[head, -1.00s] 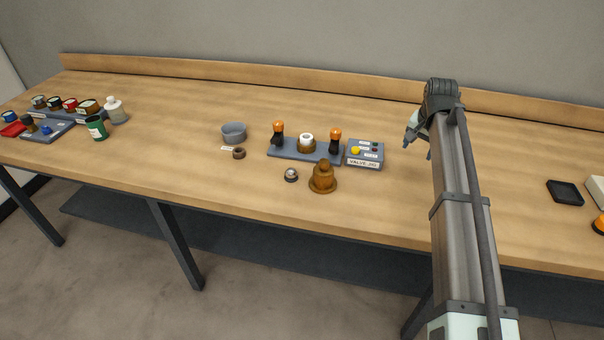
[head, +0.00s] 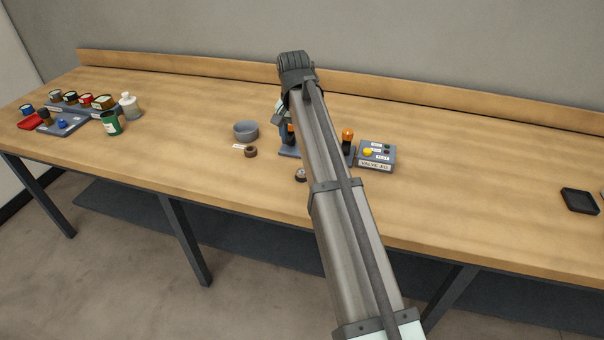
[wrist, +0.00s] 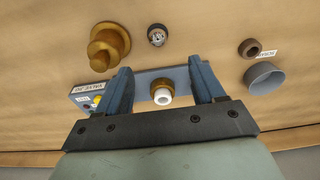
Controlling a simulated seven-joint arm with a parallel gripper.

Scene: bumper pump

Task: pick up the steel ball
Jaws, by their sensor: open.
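A small silvery ball (wrist: 157,34), seemingly the steel ball, sits in a dark round holder on the bench near the front edge. In the head view the ball (head: 301,174) shows just left of my arm. My gripper (wrist: 160,65) is open and empty, above the valve jig. In the wrist view its two blue fingers stand either side of a white-topped brass piece (wrist: 162,97) on the jig. The ball is beyond the fingertips, apart from them. In the head view my arm hides most of the gripper.
A brown ring (head: 250,152) and grey bowl (head: 246,131) are to the left in the head view. An orange-topped post (head: 347,140) and valve box (head: 376,155) stand right of my arm. The bench's right middle is clear.

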